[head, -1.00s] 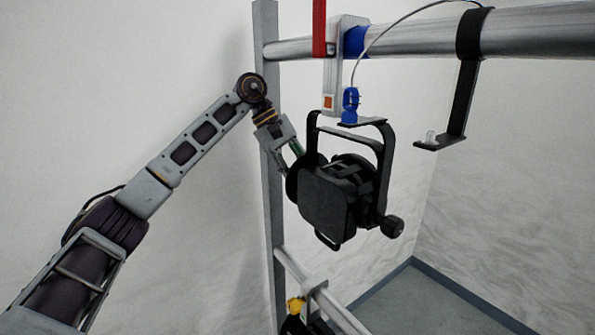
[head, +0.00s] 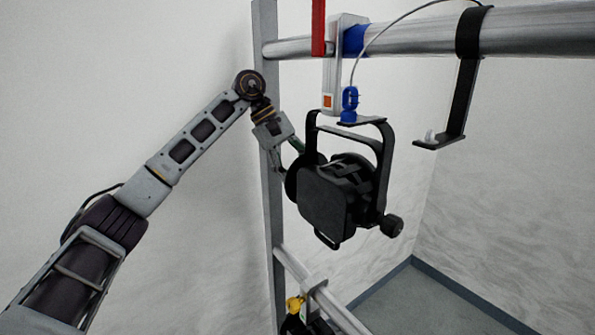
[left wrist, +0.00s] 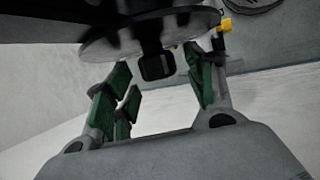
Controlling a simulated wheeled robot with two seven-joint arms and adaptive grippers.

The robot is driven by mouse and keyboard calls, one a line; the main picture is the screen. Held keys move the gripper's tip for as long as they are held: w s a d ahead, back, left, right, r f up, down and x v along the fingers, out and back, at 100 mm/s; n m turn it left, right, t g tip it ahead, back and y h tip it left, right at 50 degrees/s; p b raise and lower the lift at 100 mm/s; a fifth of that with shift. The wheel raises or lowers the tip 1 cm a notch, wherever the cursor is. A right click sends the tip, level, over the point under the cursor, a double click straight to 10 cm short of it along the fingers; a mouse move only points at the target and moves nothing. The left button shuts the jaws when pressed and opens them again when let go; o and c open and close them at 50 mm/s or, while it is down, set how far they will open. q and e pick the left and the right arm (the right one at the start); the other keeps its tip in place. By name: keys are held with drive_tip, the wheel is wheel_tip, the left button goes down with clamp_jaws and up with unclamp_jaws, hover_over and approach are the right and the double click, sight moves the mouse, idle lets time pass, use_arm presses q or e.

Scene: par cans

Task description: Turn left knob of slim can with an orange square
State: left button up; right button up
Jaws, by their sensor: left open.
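The slim can (head: 325,198) is black and hangs in a black yoke below the upper rail. An orange square (head: 328,101) shows on the light bracket above it. Its right knob (head: 391,226) is in clear view in the head view. The left knob is hidden there behind the can's body and disc. In the left wrist view a dark knob (left wrist: 157,66) sits between the green-padded fingers, in front of a grey disc (left wrist: 150,38). My left gripper (head: 288,160) is open at the can's left side; it also shows in the left wrist view (left wrist: 160,85). My right gripper is out of view.
A thick rail (head: 420,38) runs across the top, with a red strap (head: 318,28) and a black hook bracket (head: 460,100). An upright post (head: 268,150) stands just behind my left gripper. A lower rail (head: 320,293) carries another dark fixture with a yellow part (head: 294,304).

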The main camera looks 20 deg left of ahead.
use_arm(q)
drive_tip(key=v, duration=1.1)
drive_tip(key=shift+a+r, duration=0.1)
idle(0.5)
